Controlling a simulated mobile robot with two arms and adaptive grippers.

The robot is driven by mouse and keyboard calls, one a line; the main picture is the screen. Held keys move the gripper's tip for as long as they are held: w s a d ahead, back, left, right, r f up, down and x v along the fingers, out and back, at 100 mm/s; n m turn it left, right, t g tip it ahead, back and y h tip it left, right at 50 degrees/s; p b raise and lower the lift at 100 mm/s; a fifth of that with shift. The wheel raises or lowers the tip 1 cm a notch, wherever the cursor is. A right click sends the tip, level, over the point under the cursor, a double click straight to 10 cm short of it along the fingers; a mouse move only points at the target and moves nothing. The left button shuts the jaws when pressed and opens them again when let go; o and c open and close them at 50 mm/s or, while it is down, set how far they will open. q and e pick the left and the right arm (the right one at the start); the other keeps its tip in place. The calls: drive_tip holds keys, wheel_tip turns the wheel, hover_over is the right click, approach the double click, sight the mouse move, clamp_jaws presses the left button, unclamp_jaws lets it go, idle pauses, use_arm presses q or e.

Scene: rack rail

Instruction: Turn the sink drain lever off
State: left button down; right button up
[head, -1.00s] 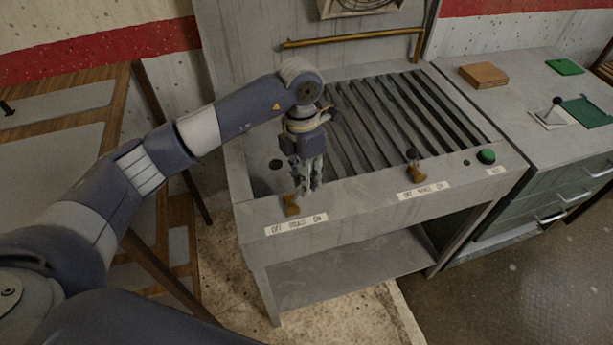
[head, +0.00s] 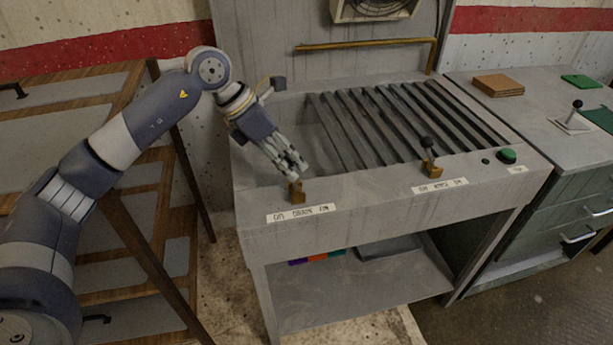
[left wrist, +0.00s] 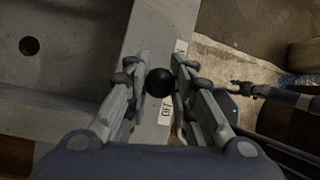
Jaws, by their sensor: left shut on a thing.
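The drain lever's brass base (head: 297,193) stands on the front ledge of the grey sink unit, above a label (head: 301,214) that appears to read OFF, DRAIN, ON from left to right. My left gripper (head: 292,170) is at this lever, tilted with its wrist up and to the left. In the left wrist view its fingers are shut on the lever's black knob (left wrist: 159,82), with OFF lettering (left wrist: 166,108) just beside. The lever's stem is mostly hidden, so its exact angle is unclear. What looks like my right gripper (left wrist: 243,89) shows at the right, too small to read.
A second black-knobbed lever (head: 428,158) and a green button (head: 507,155) are farther right on the ledge. Slatted rails (head: 395,125) cover most of the basin. A brass pipe (head: 365,43) runs behind. A wooden shelf unit (head: 150,255) stands close on the left.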

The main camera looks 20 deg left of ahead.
use_arm(q)
drive_tip(key=shift+s+a+f, duration=0.2)
drive_tip(key=shift+a+f, duration=0.05)
drive_tip(key=shift+a, duration=0.1)
drive_tip(key=shift+s+a+f+b, duration=0.2)
drive_tip(key=shift+s+a+b, duration=0.25)
drive_tip(key=shift+a, duration=0.4)
drive_tip(key=shift+s, duration=0.1)
drive_tip(key=shift+a, duration=0.1)
drive_tip(key=c, duration=1.3)
unclamp_jaws()
drive_tip(key=shift+c, duration=0.2)
drive_tip(key=shift+s, duration=0.1)
drive_tip(key=v, duration=1.2)
drive_tip(key=shift+a, duration=0.15)
use_arm(e)
drive_tip(key=shift+s+a+f, duration=0.25)
drive_tip(key=shift+a+f, duration=0.05)
drive_tip(key=shift+a, duration=0.15)
drive_tip(key=shift+s+a+f, duration=0.25)
drive_tip(key=shift+a, duration=0.2)
